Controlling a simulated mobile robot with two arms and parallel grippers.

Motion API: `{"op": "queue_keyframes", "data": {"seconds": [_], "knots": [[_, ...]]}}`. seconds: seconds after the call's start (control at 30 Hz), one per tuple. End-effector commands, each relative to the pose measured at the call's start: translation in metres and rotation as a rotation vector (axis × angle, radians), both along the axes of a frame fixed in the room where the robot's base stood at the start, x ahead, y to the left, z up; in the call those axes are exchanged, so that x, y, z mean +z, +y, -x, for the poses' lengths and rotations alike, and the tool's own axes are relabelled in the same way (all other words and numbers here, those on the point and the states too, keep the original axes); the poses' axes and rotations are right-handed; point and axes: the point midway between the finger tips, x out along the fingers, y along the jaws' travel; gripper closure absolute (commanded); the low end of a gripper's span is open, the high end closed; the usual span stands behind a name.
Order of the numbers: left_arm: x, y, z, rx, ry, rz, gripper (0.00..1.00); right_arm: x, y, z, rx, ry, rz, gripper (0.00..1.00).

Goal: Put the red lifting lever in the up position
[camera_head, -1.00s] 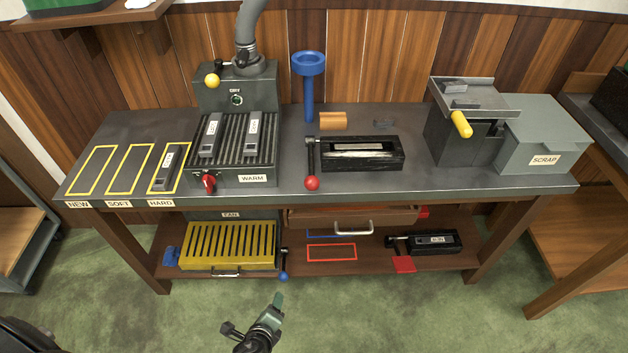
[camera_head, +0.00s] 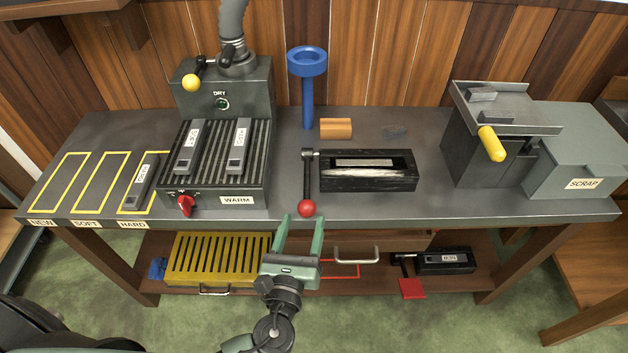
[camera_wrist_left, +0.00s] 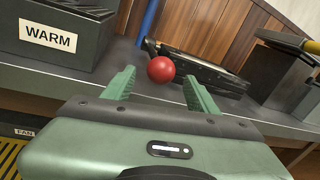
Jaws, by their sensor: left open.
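The red lifting lever is a dark arm with a red ball knob (camera_head: 307,208), on the left side of a black mould box (camera_head: 368,171) on the bench. The arm hangs down, so the knob sits low by the bench's front edge. My left gripper (camera_head: 302,226) is open and empty, just in front of the knob. In the left wrist view the red knob (camera_wrist_left: 161,69) shows between and beyond the two green fingertips (camera_wrist_left: 158,82), with no clear contact. My right gripper is not in view.
A warming unit (camera_head: 215,165) with a red knob (camera_head: 186,205) stands left of the lever. A blue funnel stand (camera_head: 307,62) and an orange block (camera_head: 336,128) are behind it. A machine with a yellow handle (camera_head: 491,144) stands right. The bench front edge (camera_head: 400,213) lies close to my gripper.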

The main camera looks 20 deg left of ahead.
Motion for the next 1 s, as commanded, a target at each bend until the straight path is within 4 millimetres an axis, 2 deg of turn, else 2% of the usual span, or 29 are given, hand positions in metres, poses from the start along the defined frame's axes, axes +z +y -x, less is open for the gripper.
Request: {"op": "queue_keyframes", "data": {"seconds": [0.17,0.43,0.63,0.8,0.93,0.97,1.0], "knots": [[0.003,0.001,-0.012,-0.001,-0.006,-0.006,0.41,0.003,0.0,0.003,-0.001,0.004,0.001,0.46],[0.003,0.005,-0.056,0.0,-0.005,-0.004,0.41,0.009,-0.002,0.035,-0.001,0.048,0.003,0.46],[0.001,0.006,-0.075,-0.001,-0.002,-0.002,0.41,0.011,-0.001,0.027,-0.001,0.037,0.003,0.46],[0.0,0.006,-0.078,-0.001,-0.001,-0.002,0.41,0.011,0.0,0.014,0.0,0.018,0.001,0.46],[0.0,0.006,-0.077,-0.001,-0.001,-0.002,0.41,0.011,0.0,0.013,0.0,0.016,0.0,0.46],[0.0,0.006,-0.077,-0.001,-0.001,-0.002,0.47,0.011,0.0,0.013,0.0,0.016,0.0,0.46],[0.0,0.006,-0.077,-0.001,-0.001,-0.002,0.58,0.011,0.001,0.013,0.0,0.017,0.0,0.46]]}}
